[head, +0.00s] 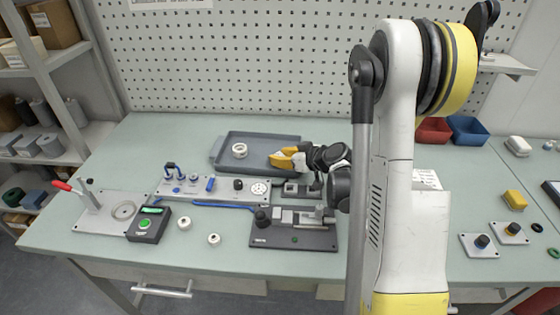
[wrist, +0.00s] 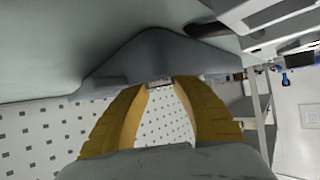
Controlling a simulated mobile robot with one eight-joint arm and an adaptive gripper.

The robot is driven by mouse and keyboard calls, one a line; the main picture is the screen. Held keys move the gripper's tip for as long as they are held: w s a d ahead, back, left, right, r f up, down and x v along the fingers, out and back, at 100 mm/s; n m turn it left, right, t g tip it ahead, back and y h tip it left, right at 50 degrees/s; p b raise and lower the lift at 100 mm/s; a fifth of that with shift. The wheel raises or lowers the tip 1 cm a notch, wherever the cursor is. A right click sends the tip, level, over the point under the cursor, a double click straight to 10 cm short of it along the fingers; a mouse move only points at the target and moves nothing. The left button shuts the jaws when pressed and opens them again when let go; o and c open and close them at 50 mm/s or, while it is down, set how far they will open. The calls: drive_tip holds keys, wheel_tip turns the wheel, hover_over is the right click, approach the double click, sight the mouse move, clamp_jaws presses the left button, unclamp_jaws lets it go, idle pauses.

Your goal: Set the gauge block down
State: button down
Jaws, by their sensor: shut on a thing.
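My gripper (head: 277,160) has yellow fingers and is over the right part of the grey tray (head: 225,151) in the head view. In the wrist view my gripper (wrist: 160,85) has its fingertips close together on a small grey metallic piece, the gauge block (wrist: 160,82), of which only a little shows. The tray's grey wall (wrist: 155,50) is just beyond the fingertips there. In the head view I cannot make out the block at the fingertips. I cannot tell whether it touches the tray.
In front stand a panel with blue parts (head: 210,188) and a dark fixture (head: 290,238). Two small white rings (head: 214,239) lie at the front. A green-lit box (head: 147,224) stands left.

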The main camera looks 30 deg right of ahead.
drive_tip(key=shift+f, duration=0.2)
drive_tip(key=c, duration=1.2)
unclamp_jaws()
drive_tip(key=shift+o, duration=0.2)
drive_tip(key=shift+r, duration=0.15)
